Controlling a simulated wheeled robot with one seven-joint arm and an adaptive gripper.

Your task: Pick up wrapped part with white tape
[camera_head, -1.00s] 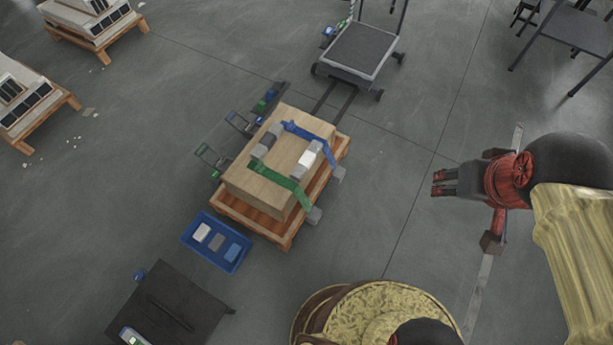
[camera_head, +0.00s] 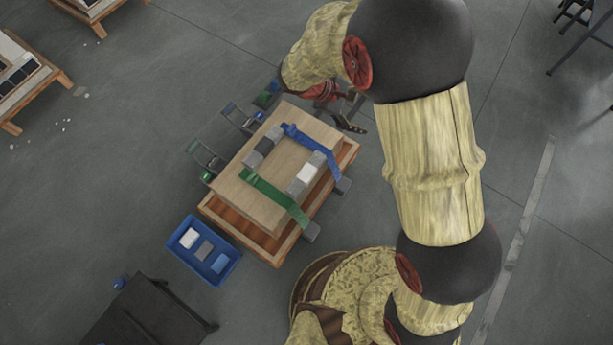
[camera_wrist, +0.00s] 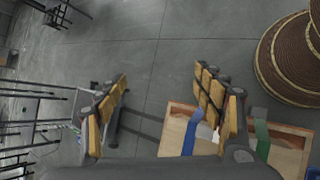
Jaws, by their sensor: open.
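A grey wrapped part with a white band (camera_head: 306,174) lies on the right side of the wooden box top (camera_head: 245,200), between a green strap (camera_head: 270,196) and a blue strap (camera_head: 305,142). A similar grey part with a dark band (camera_head: 265,146) lies on the left side of the top. My gripper (camera_head: 347,112) is open beyond the box's upper right corner, apart from the parts. In the wrist view my open gripper (camera_wrist: 160,112) has its fingers wide apart with floor between them. The right finger covers much of the box top there, and only a small white patch shows beside it.
The box rests on a wooden pallet (camera_head: 233,235). A blue tray (camera_head: 225,272) with several small blocks lies on the floor at its lower left. A dark table (camera_head: 145,315) stands lower left. Metal brackets stand along the box's left side. Floor to the right is open.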

